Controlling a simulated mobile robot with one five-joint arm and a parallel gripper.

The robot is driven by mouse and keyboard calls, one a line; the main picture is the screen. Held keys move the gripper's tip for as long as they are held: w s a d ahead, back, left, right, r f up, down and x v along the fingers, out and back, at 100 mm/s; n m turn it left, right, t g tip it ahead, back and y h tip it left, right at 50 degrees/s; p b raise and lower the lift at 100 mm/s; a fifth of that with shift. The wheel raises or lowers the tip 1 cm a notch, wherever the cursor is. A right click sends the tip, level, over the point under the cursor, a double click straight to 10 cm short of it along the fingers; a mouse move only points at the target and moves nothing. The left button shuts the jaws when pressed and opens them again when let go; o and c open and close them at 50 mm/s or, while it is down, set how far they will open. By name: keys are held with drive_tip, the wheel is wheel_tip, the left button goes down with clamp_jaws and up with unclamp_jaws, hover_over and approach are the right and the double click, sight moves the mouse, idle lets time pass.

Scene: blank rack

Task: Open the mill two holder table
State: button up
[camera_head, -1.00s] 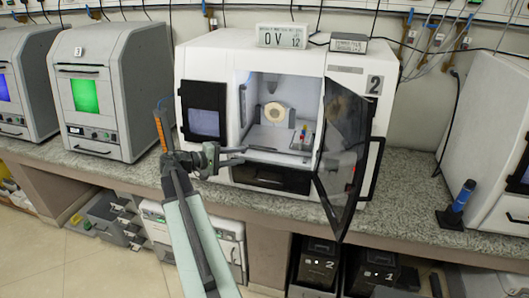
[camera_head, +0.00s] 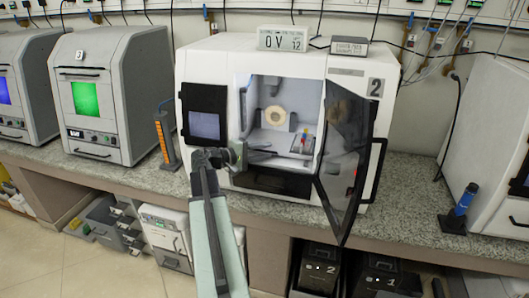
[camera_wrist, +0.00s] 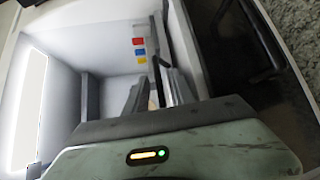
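Mill two (camera_head: 350,62) is the white machine marked 2, and its dark glass door (camera_head: 345,150) is swung open to the right. In its lit chamber a beige ring-shaped blank (camera_head: 275,117) sits at the back in a grey holder. I cannot make out a separate holder table or whether it is open. Red, blue and yellow blocks stand at the chamber's right side and show in the wrist view (camera_wrist: 139,48). My gripper (camera_head: 272,153) reaches into the chamber from the front left, below the blank. In the wrist view its fingers (camera_wrist: 157,92) look apart, with nothing clearly between them.
The open door also fills the right of the wrist view (camera_wrist: 235,50). A machine with a green window (camera_head: 85,98) stands to the left, with an orange-marked post (camera_head: 164,140) between. A blue-topped tool (camera_head: 458,208) stands on the speckled counter (camera_head: 405,185) at right.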

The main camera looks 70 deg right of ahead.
clamp_jaws()
idle(1.3)
